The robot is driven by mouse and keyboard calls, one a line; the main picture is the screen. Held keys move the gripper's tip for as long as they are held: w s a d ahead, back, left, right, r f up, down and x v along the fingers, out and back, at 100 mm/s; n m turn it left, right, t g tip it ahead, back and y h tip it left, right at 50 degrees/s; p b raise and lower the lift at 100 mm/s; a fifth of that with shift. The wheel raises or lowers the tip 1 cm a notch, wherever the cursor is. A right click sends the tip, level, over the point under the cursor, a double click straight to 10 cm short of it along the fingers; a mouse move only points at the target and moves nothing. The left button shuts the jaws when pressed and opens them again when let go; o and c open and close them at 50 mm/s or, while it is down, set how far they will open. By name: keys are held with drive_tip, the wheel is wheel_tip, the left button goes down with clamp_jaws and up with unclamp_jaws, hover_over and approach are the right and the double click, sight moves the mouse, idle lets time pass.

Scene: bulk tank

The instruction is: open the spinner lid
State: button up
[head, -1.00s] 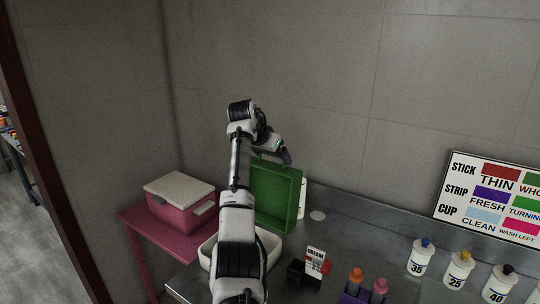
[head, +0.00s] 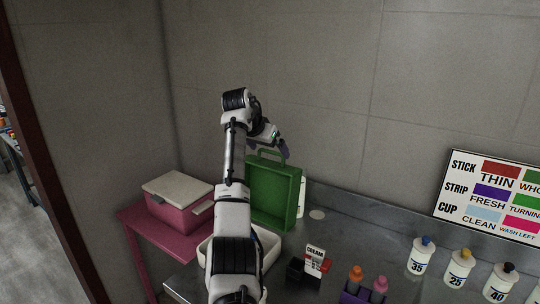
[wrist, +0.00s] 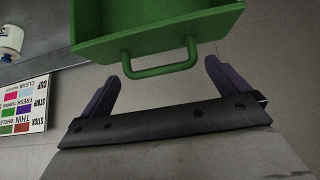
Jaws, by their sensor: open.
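A green, shallow box-shaped piece (head: 274,192), which looks like the spinner lid, stands upright on the counter near the back wall, its hollow side facing me. A green loop handle (head: 268,153) is on its top edge. The handle also shows in the wrist view (wrist: 160,70), just ahead of and between the purple fingers. The foot of the green piece is partly hidden by my arm and a white basin.
A pink box with a pale lid (head: 178,203) stands on a pink side table at left. The white basin (head: 270,249) is in front of the green piece. The wall is behind.

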drive_tip(key=b+v, duration=0.2)
drive_tip(key=v, duration=0.9)
drive_tip(key=shift+b, duration=0.3)
drive_tip(key=shift+w+a, duration=0.1)
